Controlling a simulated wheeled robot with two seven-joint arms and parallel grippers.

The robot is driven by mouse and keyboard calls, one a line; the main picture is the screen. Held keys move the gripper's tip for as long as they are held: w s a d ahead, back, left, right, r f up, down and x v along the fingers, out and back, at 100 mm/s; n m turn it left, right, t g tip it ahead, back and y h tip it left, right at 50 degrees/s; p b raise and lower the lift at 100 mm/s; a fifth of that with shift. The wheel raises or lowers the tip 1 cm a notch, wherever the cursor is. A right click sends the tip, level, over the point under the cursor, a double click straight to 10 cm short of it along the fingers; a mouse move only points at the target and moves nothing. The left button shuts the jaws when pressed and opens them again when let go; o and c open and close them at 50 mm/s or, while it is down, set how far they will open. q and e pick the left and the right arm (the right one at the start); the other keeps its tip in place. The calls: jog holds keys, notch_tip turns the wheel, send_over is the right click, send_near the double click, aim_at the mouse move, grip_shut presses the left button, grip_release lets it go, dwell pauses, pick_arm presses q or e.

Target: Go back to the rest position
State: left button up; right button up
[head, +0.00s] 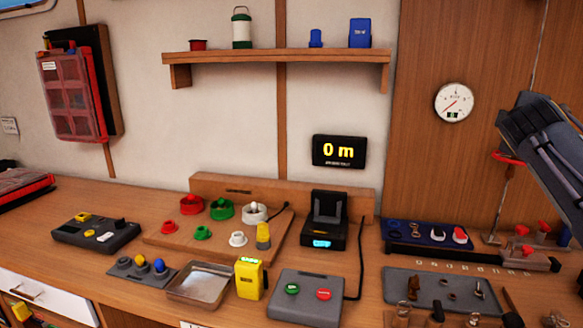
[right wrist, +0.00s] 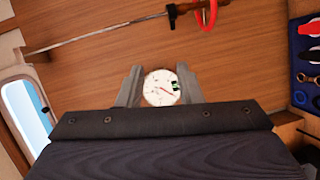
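My right arm (head: 548,135) comes in at the right edge of the head view, raised in front of the wooden wall panel and above the bench. In the right wrist view my right gripper (right wrist: 160,70) has its two fingers apart, with nothing held between them. The round white gauge (right wrist: 161,88) shows on the wall behind the gap; in the head view the gauge (head: 454,103) hangs left of the arm. My left gripper and arm are not in view.
The bench holds red (head: 191,205), green (head: 222,209) and white (head: 254,212) spools, a metal tray (head: 201,284), a yellow device (head: 250,278) and a grey button box (head: 306,297). A blue tool tray (head: 428,240) lies at right. A shelf (head: 275,57) and a display (head: 339,151) are behind.

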jog(key=s+a+f+m+g+y, duration=0.1)
jog(key=s+a+f+m+y, duration=0.1)
jog(key=s+a+f+y, duration=0.5)
jog(key=s+a+f+m+g, duration=0.1)
jog(key=s+f+m+g, duration=0.3)
jog(key=f, duration=0.7)
jog(key=s+a+f+m+g+y, duration=0.2)
jog(key=s+a+f+m+y, duration=0.35)
jog(key=s+a+f, duration=1.55)
notch_tip(320, 180, down, 10)
jog(key=s+n+y+b, duration=0.1)
jog(key=y+b, duration=0.1)
jog(key=b, duration=0.8)
notch_tip(320, 180, up, 20)
jog(key=p, duration=2)
jog(key=shift+r, duration=0.2)
jog(key=shift+s, duration=0.1)
